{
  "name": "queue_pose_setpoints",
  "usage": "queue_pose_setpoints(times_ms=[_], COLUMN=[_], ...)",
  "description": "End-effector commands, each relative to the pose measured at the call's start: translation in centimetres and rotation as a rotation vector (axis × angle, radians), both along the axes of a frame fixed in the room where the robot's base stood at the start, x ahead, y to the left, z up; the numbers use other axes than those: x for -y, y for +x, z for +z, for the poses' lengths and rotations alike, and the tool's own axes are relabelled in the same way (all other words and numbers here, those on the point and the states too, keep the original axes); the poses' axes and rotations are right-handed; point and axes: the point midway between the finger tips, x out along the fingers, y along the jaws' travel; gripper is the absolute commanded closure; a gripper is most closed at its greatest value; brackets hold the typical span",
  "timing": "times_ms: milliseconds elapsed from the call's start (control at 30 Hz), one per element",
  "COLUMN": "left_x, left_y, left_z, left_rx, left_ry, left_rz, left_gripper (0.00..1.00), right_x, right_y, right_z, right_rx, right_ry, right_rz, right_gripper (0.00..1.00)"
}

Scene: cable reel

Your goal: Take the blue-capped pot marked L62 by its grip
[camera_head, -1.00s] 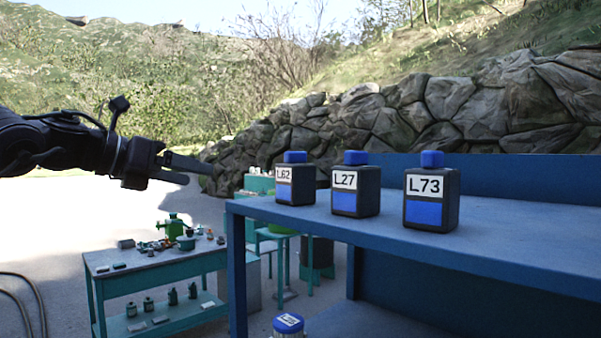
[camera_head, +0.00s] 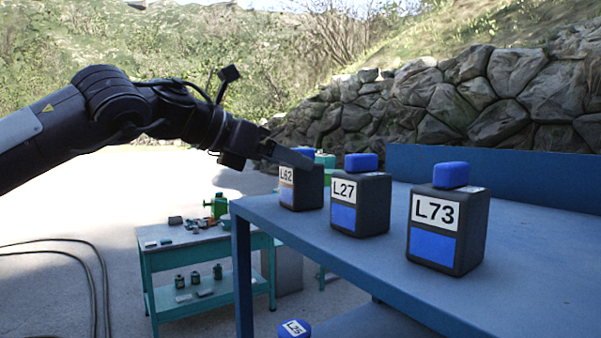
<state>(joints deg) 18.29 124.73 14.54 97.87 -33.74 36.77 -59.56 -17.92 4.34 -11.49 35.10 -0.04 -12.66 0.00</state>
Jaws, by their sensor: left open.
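The pot marked L62 (camera_head: 301,190) stands upright at the far left end of the blue bench top. It is dark, with a white label and a blue patch. My left gripper (camera_head: 292,158) reaches in from the left at the height of its top and is open. Its fingers cover most of the pot's blue cap, and I cannot tell whether they touch it. The similar pots L27 (camera_head: 360,205) and L73 (camera_head: 447,230) stand to the right, nearer to me. My right gripper is not in view.
The blue bench (camera_head: 330,255) has free room in front of and right of the pots, with a raised back panel (camera_head: 500,180). A blue-capped container (camera_head: 294,329) shows below it. A teal table (camera_head: 205,237) with small items stands left. Cables (camera_head: 75,250) lie on the ground.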

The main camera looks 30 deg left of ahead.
Motion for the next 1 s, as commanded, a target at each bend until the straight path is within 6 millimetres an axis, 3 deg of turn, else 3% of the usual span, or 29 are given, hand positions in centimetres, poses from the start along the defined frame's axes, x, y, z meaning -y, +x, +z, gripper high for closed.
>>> queue_pose_setpoints(times_ms=[33,200,400,533,933,1000], left_x=[0.4,1.2,1.5,1.4,1.4,1.4], left_y=[0.6,2.4,2.9,2.9,2.9,2.9], left_z=[0.2,-0.9,-1.4,-1.4,-1.4,-1.3], left_rx=[-0.006,-0.005,0.000,0.000,-0.001,0.001], left_ry=[0.000,0.000,-0.001,0.000,0.000,0.000], left_rz=[-0.003,-0.002,0.000,0.000,0.000,0.000], left_gripper=[0.20,0.20,0.20,0.21,0.74,0.74], right_x=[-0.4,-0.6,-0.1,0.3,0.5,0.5], right_y=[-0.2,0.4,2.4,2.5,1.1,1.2], right_z=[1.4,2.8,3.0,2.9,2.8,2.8], right_rx=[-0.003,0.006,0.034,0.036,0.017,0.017], right_ry=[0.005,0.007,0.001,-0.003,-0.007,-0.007], right_rz=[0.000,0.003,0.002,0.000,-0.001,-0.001], right_gripper=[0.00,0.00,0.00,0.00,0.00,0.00])
